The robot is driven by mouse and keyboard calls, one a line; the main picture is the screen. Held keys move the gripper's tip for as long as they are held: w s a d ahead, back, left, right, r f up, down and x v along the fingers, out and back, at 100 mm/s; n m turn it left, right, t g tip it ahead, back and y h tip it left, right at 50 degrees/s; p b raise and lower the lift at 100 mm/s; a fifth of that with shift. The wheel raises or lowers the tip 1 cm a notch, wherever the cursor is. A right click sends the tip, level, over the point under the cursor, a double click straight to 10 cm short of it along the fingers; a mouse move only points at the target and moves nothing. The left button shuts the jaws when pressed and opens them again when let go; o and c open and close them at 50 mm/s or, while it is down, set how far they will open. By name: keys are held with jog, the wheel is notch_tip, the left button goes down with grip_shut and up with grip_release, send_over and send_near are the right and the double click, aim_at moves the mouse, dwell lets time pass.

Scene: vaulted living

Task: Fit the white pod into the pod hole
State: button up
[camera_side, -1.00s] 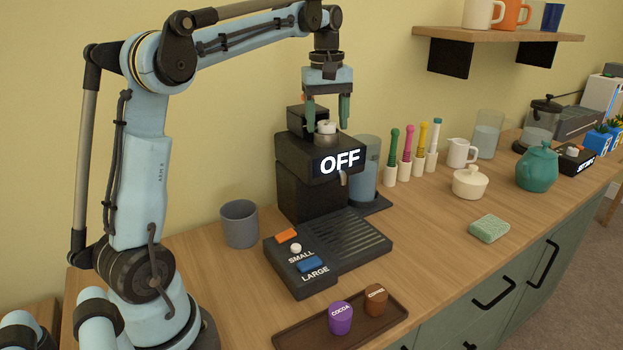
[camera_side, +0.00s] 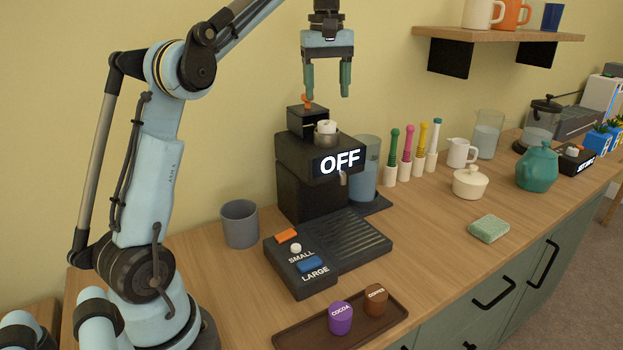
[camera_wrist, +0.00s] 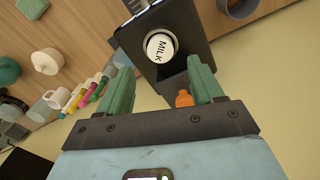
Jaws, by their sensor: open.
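The white pod (camera_side: 327,127), lettered MILK in the wrist view (camera_wrist: 161,46), sits in the round pod hole on top of the black coffee machine (camera_side: 299,190). The metal rim of the pod hole (camera_side: 325,139) shows around it. The pod looks upright; its depth in the hole is hard to tell. The machine's screen reads OFF, and its lid (camera_side: 308,122) with an orange tab stands open behind the pod. My gripper (camera_side: 326,96) is open and empty above the machine, clear of the pod. Its green fingers also show in the wrist view (camera_wrist: 160,90).
A wooden tray (camera_side: 375,328) with a purple COCOA pod (camera_side: 341,318) and a brown COFFEE pod (camera_side: 375,300) lies in front. A grey cup (camera_side: 240,223) stands left of the machine. Several colourful-handled tools and a white pitcher (camera_side: 461,153) stand right. Above my gripper is free room.

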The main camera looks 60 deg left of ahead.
jog(key=shift+r, duration=0.35)
jog(key=shift+d, duration=0.25)
jog(key=s+d+f+m+t, duration=0.3)
jog(key=s+d+f+m, duration=0.3)
jog(key=d+f+m, duration=0.1)
jog(key=s+d+f+m+t, duration=0.3)
jog(key=s+d+f+m, duration=0.2)
jog(key=d+f, duration=0.5)
jog(key=shift+s+d+f+m+t, duration=0.15)
jog(key=shift+s+f+m+t, duration=0.25)
jog(key=shift+f+m, duration=0.65)
